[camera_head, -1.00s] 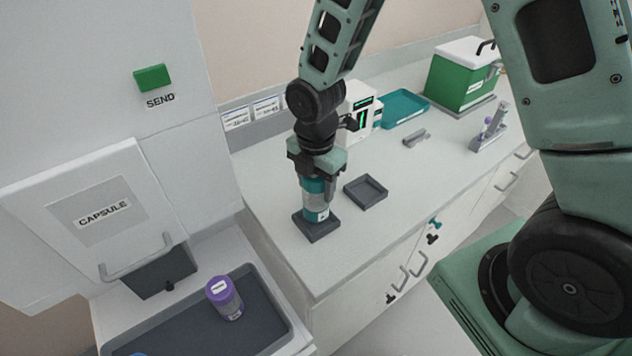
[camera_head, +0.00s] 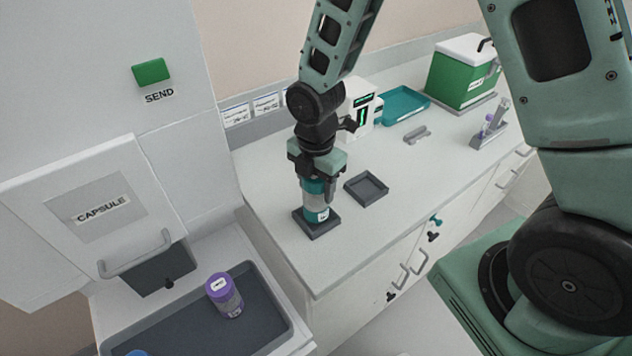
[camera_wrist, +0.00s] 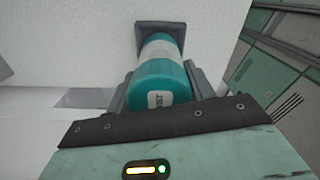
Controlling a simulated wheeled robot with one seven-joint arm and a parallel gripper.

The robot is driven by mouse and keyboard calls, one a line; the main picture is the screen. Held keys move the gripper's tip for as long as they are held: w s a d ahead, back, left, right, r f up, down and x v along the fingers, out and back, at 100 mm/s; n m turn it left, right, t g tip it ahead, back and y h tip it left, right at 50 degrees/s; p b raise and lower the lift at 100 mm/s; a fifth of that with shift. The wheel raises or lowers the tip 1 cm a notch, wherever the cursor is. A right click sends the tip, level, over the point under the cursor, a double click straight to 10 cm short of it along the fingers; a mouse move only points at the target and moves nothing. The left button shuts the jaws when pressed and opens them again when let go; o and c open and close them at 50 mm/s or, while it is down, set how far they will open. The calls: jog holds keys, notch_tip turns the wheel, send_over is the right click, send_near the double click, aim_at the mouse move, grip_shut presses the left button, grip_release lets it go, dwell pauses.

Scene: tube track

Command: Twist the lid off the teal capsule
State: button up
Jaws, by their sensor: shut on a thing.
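The teal capsule (camera_head: 317,213) stands upright in a dark square holder (camera_head: 316,229) near the counter's front corner. It has a clear body with a teal base and a teal lid (camera_head: 312,185). My gripper (camera_head: 318,190) points down and is shut on the lid from above. In the wrist view the teal lid (camera_wrist: 161,84) with a printed label sits between my fingers, and the holder (camera_wrist: 161,30) shows beyond it. My fingers hide part of the lid in the head view.
A small empty dark tray (camera_head: 367,187) lies right of the holder. Behind are a white device (camera_head: 357,112), a teal tray (camera_head: 405,105) and a green box (camera_head: 462,75).

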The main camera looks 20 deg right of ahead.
jog(key=shift+f, duration=0.3)
dwell(0.4)
jog(key=shift+f+b, duration=0.35)
jog(key=shift+b, duration=0.05)
jog(key=shift+f, duration=0.15)
